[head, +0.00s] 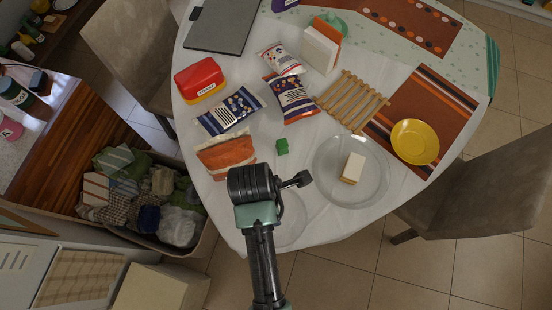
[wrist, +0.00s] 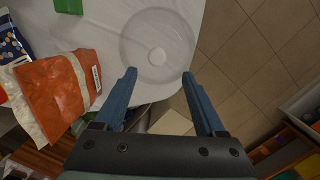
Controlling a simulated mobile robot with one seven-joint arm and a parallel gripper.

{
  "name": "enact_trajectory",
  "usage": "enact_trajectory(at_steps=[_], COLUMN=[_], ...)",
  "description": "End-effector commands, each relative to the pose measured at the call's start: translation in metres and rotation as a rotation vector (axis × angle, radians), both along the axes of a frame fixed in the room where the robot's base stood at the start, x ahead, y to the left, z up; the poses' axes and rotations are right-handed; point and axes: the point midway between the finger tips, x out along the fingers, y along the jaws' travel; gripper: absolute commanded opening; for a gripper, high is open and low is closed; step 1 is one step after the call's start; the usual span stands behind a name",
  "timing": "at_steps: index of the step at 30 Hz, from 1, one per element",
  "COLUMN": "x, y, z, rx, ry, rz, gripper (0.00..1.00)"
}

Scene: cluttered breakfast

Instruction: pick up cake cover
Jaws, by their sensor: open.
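The cake cover (wrist: 140,38) appears to be the clear round dome with a small pale knob at its middle, standing near the table edge in the wrist view. In the head view, its faint outline (head: 291,222) shows just right of my arm, which hides part of it. My gripper (wrist: 160,74) is open and empty, its two blue fingers apart. In the wrist view the fingertips lie at the lower side of the dome's outline; I cannot tell the height between them. A clear round plate (head: 327,190) bears a pale block of cake (head: 352,168) to the right.
An orange bag (wrist: 55,95) lies left of the dome, with a green block (head: 282,146) beyond it. Crisp packets (head: 291,98), a red butter box (head: 198,78), a wooden rack (head: 352,101) and a yellow bowl (head: 415,141) crowd the table (head: 330,235). A chair (head: 490,190) stands right.

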Motion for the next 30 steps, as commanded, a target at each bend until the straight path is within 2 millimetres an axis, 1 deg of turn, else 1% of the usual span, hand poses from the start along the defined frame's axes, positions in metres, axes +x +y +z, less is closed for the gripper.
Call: enact_trajectory(at_steps=[1,3,11,18,21,24,30], x=[0.0,0.0,0.003,0.006,0.007,0.007,0.007], y=[-0.001,-0.002,-0.004,-0.007,-0.008,-0.008,-0.008], z=[-0.008,-0.015,-0.031,-0.061,-0.07,-0.074,-0.074], rx=[-0.001,-0.001,0.0,0.0,0.0,0.001,0.001], ry=[0.003,0.002,0.001,0.001,0.0,-0.003,-0.003], rz=[-0.001,-0.001,-0.002,-0.002,-0.002,-0.002,-0.002], gripper=[0.72,0.72,0.72,0.72,0.72,0.72,0.72])
